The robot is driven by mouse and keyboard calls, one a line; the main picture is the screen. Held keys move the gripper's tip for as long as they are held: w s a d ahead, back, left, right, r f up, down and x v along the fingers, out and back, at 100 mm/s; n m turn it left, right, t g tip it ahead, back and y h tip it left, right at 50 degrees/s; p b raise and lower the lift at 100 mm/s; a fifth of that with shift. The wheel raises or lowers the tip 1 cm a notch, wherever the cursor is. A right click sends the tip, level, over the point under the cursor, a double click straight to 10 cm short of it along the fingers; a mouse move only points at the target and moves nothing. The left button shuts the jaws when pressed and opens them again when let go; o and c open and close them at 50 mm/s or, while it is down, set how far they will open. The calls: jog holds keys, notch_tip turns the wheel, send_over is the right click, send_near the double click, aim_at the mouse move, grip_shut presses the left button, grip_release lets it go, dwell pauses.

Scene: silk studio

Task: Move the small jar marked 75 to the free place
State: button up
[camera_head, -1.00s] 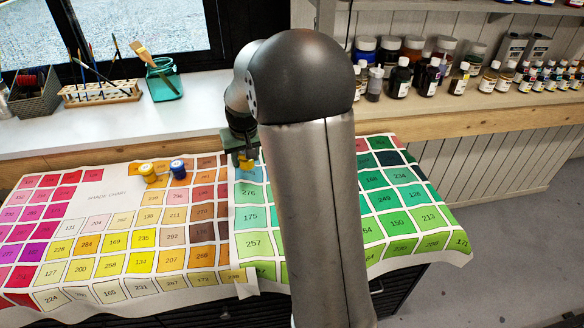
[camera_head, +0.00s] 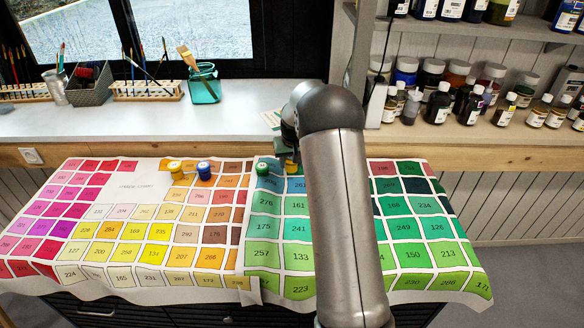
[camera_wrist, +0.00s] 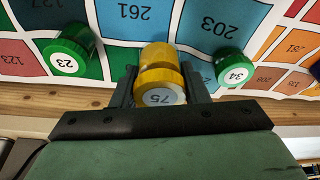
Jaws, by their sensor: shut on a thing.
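The small yellow jar marked 75 (camera_wrist: 160,97) is between the fingers of my gripper (camera_wrist: 160,88), which is shut on it. Its numbered end faces the wrist camera. In the head view my gripper (camera_head: 290,160) is at the chart's back edge, partly hidden by my arm, with a bit of yellow showing under it. Green jars marked 23 (camera_wrist: 68,55) and 34 (camera_wrist: 231,67) stand either side of the held jar, apart from it. One green jar shows left of my gripper in the head view (camera_head: 262,169). I cannot tell whether the held jar touches the chart.
A yellow jar (camera_head: 174,167) and a blue jar (camera_head: 203,170) stand farther left on the colour chart (camera_head: 140,187). A teal glass with brushes (camera_head: 203,86) stands on the white ledge behind. Bottles crowd the shelf (camera_head: 500,122) at the right.

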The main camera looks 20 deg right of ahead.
aim_at(292, 177)
jog(key=shift+w+d+f, duration=0.4)
jog(key=shift+w+f, duration=0.15)
jog(key=shift+f, duration=1.7)
jog(key=shift+f, duration=0.1)
jog(key=shift+f, duration=0.15)
jog(key=o, duration=1)
jog(key=shift+r, duration=0.5)
jog(key=v, duration=1.1)
jog(key=shift+s+a+r, duration=0.1)
jog(key=shift+s+r, duration=0.1)
jog(key=shift+r, duration=0.05)
